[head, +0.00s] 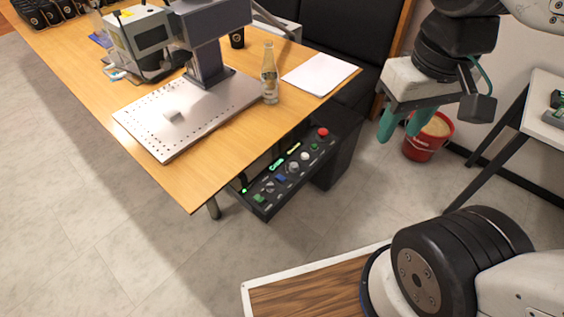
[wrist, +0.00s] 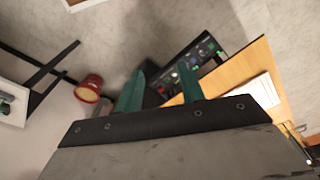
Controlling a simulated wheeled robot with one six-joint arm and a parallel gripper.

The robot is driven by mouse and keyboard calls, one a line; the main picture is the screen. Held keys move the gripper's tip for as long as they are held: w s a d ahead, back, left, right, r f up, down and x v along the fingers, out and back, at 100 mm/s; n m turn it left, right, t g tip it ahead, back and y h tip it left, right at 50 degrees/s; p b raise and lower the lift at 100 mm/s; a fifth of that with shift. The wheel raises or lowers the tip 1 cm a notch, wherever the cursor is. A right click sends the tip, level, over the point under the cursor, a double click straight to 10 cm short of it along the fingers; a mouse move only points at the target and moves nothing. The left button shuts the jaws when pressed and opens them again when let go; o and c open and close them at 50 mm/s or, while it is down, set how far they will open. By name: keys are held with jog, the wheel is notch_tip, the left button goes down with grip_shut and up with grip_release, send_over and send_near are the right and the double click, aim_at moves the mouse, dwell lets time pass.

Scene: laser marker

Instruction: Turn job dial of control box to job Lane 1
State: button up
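The black control box (head: 262,206) hangs under the front right edge of the wooden table in the head view. Its sloped panel carries a round grey dial (head: 293,167), green buttons, lit displays and a red knob (head: 323,132). The dial's setting is too small to read. My gripper (head: 399,127) has teal fingers, spread apart and empty, in the air to the right of the control box. In the wrist view the control box (wrist: 197,62) shows beyond the open fingers (wrist: 160,85), small and tilted.
The wooden table (head: 225,150) bears a laser marker with a metal plate (head: 180,130), a glass bottle (head: 269,75) and white paper (head: 318,73). A red bucket (head: 425,140) stands on the floor behind my gripper. A side table (head: 545,110) is at the right. Floor before the control box is clear.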

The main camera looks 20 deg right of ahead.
jog(key=shift+o, duration=0.5)
jog(key=w+a+f+n+g, duration=0.1)
jog(key=w+f+g, duration=0.3)
jog(key=w+f, duration=0.6)
jog(key=shift+w+a+f, duration=0.35)
jog(key=shift+a+f, duration=0.4)
jog(key=shift+a, duration=0.05)
jog(key=n+t, duration=0.1)
jog(key=t, duration=0.2)
send_over(294, 165)
notch_tip(294, 165, down, 20)
jog(key=shift+s+r, duration=0.1)
jog(key=shift+r, duration=0.05)
jog(key=shift+f, duration=0.25)
notch_tip(294, 165, down, 7)
jog(key=shift+f, duration=0.1)
